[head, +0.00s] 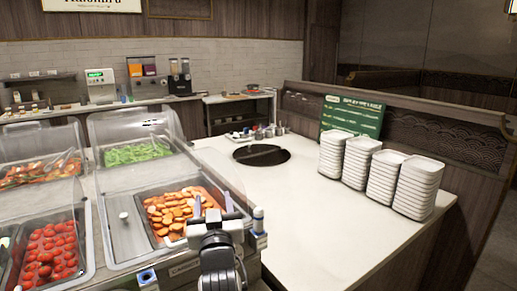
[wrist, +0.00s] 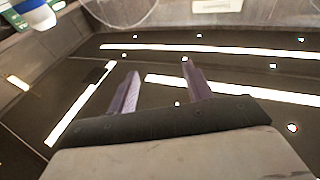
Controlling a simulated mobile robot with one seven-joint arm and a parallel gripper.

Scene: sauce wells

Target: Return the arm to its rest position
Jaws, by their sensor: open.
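My gripper (head: 212,203) is at the bottom middle of the head view, in front of the carrot tray and near the right end of the food display. Its two fingers are apart, with nothing visible between them. In the wrist view the open fingers (wrist: 159,70) reach out over a dark glossy surface (wrist: 230,70) with bright light streaks. A blue and white object (wrist: 28,10), partly cut off, shows at the top left there.
The carrot tray (head: 138,224), tomatoes (head: 50,250) and greens (head: 138,153) sit under clear covers at left. The white counter (head: 300,230) holds stacked white plates (head: 381,175), a green sign (head: 352,117) and a dark round well (head: 262,155). Its front middle is clear.

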